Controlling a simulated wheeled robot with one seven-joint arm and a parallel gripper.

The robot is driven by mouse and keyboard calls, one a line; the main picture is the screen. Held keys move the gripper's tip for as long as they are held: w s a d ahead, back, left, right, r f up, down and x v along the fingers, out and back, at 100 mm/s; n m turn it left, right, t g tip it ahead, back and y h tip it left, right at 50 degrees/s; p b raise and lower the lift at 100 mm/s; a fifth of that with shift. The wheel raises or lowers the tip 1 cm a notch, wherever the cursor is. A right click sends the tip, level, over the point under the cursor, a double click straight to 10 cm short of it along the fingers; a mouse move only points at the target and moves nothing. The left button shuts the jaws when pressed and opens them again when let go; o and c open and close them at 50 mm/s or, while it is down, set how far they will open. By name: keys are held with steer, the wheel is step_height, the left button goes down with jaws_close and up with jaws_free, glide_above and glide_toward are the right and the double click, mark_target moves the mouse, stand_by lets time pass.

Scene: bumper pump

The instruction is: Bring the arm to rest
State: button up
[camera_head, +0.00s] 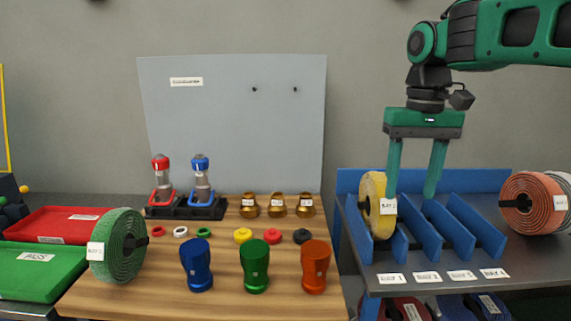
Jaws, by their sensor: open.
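My gripper (415,188) hangs from the green arm at the upper right, fingers pointing down. It is open, with a wide gap between its two fingers and nothing held in it. Its fingertips are over the blue slotted rack (470,228) on the right-hand shelf. A yellow roll (379,222) stands upright in the leftmost slot, beside the left finger; I cannot tell whether they touch.
A green roll (124,258) stands on the wooden table (225,302), near blue, green and orange cups. Red (70,222) and green (38,276) trays lie left. A grey board (235,130) stands behind the table.

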steer(key=s+d+f+m, duration=0.3)
steer(key=s+d+f, duration=0.5)
steer(key=s+f, duration=0.2)
steer(key=s+d+f+m, duration=0.3)
steer(key=s+d+f, duration=0.5)
steer(key=s, duration=0.5)
step_height(320, 180, down, 2)
steer(key=shift+d+f, duration=0.1)
steer(key=shift+d, duration=0.25)
steer(key=shift+w+f, duration=0.15)
steer(key=shift+w, duration=0.5)
